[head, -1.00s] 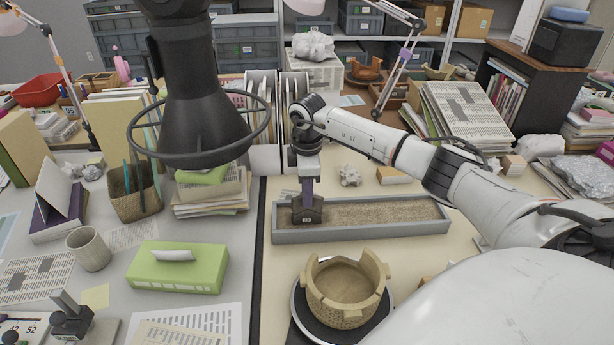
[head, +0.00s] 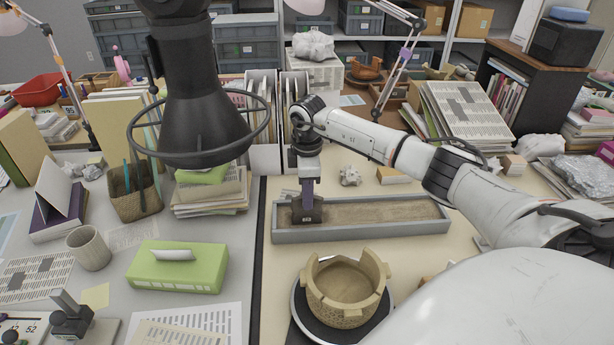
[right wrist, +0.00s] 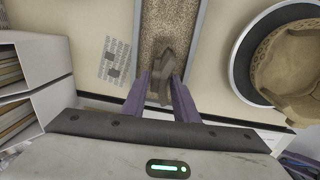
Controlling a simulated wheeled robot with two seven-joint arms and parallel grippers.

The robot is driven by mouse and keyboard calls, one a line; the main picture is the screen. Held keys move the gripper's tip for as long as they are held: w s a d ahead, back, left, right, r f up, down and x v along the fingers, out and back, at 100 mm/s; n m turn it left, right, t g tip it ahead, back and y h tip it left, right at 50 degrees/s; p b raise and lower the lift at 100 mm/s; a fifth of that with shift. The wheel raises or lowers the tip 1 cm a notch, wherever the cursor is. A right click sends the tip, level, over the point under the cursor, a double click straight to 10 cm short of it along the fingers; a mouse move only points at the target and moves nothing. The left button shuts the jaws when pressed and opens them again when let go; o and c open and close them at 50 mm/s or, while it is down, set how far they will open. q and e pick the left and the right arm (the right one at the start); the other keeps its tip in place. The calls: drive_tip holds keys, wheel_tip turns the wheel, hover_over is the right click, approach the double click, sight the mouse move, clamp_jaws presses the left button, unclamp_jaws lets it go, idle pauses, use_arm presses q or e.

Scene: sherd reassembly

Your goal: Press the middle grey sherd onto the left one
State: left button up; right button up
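In the head view, my right gripper (head: 307,200) points down into the left end of a grey sand tray (head: 375,233). Dark grey sherds (head: 308,216) stand in the sand at its fingertips, largely merged into one dark shape. In the right wrist view, the two purple fingers (right wrist: 160,88) have a grey sherd (right wrist: 157,97) between them, and they look shut on it. Another grey sherd piece (right wrist: 168,62) lies just beyond the fingertips, against or very close to the held one; I cannot tell whether they touch. My left gripper is not in view.
A tan broken pot (head: 345,292) sits on a dark round stand in front of the tray. A green box (head: 178,267) and a mug (head: 88,248) are at the left. White file holders (head: 262,150) stand behind the tray. Sand on the tray's right is free.

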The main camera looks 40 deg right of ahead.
drive_tip(key=shift+o, duration=1.2)
wheel_tip(320, 180, up, 10)
drive_tip(key=b, duration=0.1)
drive_tip(key=shift+s+a+r, duration=0.15)
drive_tip(key=shift+s+a, duration=0.15)
drive_tip(key=shift+s, duration=0.05)
